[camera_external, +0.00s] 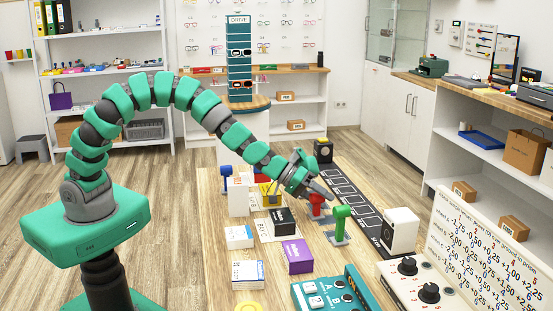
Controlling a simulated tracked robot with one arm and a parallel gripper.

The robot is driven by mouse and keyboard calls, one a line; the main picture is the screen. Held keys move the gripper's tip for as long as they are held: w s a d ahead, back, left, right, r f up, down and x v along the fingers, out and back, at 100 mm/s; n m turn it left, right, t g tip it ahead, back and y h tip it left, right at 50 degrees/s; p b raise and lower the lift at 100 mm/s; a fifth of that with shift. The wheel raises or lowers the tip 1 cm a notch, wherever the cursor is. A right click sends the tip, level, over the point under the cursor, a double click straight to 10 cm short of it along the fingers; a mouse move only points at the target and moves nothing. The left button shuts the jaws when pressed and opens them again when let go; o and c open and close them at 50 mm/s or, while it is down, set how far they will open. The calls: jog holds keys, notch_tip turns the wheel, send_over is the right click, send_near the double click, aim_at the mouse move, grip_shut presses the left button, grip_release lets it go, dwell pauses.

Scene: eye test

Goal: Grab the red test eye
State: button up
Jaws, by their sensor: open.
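A red test eye (317,204), a small head on a stand, is on the low table right at the end of my arm. My gripper (322,190) is open and sits just above and around the top of the red one, pointing down to the right. I cannot tell whether the fingers touch it. The fingers partly cover its top. A similar green one (341,223) stands close by to the right and nearer the camera. A similar blue one (226,177) stands farther left.
Boxes crowd the table left of the gripper: a black box (281,221), a purple box (299,257) and white boxes (239,237). A white speaker-like box (400,230) stands to the right. A dark marked strip (352,200) runs behind the green one.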

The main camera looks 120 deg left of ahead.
jog(key=c, duration=1.1)
jog(key=shift+d, duration=0.1)
